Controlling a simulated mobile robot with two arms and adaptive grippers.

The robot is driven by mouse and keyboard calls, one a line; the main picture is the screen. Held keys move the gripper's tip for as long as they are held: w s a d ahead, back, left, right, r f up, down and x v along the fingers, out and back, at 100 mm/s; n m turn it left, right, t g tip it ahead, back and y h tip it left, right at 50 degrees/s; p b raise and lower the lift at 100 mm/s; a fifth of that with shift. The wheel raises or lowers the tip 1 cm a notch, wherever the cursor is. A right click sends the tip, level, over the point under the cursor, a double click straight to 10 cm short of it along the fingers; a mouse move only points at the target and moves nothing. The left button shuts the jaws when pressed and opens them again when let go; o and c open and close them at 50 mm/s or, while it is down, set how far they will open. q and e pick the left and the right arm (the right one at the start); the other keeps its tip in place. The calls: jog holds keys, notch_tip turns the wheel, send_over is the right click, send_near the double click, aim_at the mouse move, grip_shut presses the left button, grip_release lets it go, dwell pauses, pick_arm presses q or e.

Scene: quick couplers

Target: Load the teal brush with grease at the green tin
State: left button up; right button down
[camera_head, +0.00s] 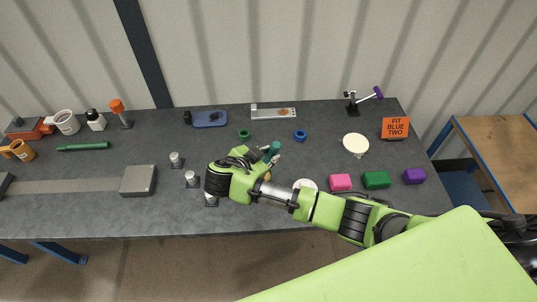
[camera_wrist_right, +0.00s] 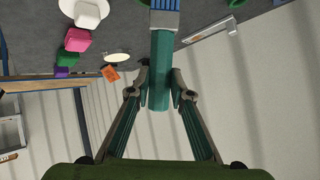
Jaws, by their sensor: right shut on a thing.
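My right gripper (camera_head: 265,160) is shut on the teal brush (camera_head: 272,150), above the middle of the table. In the right wrist view the fingers (camera_wrist_right: 158,92) close on the brush's teal handle (camera_wrist_right: 158,65), with a blue striped part beyond it. In the head view the brush's lower end is hidden by the gripper. The green tin (camera_head: 244,134) sits on the table, a little left of and behind the brush, apart from it. Part of it shows at the top edge of the right wrist view (camera_wrist_right: 235,3). My left gripper is not in view.
A blue ring-shaped tin (camera_head: 300,135) stands to the right of the green one. A metal bracket (camera_head: 273,113) lies behind them. Small grey-topped fittings (camera_head: 176,160) stand left of my gripper. Pink (camera_head: 341,183), green (camera_head: 376,180) and purple (camera_head: 414,177) blocks are at the right.

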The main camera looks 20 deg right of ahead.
jog(key=shift+r+p, duration=0.9)
jog(key=shift+r, duration=0.05)
notch_tip(320, 180, up, 5)
jog(key=p, duration=0.4)
send_over(268, 159)
jog(key=shift+s, duration=0.15)
